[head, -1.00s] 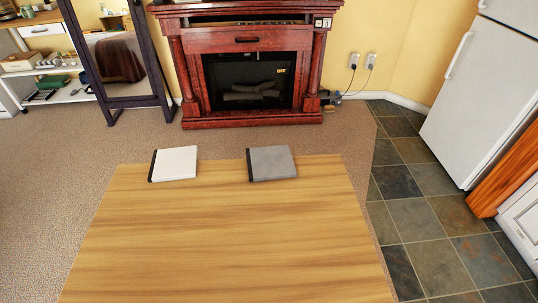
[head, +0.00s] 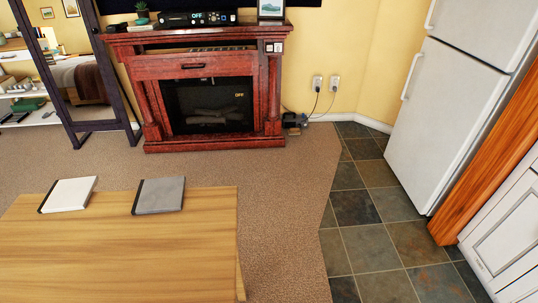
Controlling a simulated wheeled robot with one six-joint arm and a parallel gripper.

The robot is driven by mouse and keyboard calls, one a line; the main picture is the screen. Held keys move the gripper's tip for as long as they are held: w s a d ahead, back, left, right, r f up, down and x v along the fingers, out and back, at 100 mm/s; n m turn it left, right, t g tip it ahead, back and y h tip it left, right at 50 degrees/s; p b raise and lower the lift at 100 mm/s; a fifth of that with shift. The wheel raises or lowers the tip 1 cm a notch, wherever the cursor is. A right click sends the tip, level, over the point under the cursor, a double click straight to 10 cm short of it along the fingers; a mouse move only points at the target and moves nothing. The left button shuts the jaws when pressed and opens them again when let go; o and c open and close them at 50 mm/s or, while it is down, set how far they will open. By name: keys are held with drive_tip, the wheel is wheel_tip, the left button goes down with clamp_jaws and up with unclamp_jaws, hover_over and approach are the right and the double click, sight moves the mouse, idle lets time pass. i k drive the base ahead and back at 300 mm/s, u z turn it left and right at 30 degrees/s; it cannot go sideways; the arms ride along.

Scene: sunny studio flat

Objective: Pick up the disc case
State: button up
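Two flat square cases lie on the wooden table (head: 120,250) near its far edge, in the left part of the head view. The left one is a white case (head: 70,194) with a dark spine along its left side. The right one is a grey case (head: 160,195), also with a dark spine on its left. They lie apart from each other. I cannot tell from the view which one is the disc case. My gripper is not in view.
A red-brown fireplace (head: 212,100) stands against the yellow wall beyond the table. A white fridge (head: 440,110) and cabinet (head: 510,235) stand at the right. Carpet (head: 285,215) and slate tiles (head: 375,235) right of the table are clear. A standing mirror (head: 75,85) is at far left.

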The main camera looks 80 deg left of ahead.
sight(69, 194)
drive_tip(key=i, duration=1.95)
drive_tip(key=z, duration=3.25)
drive_tip(key=k, duration=2.75)
drive_tip(key=z, duration=2.4)
drive_tip(key=i, duration=0.5)
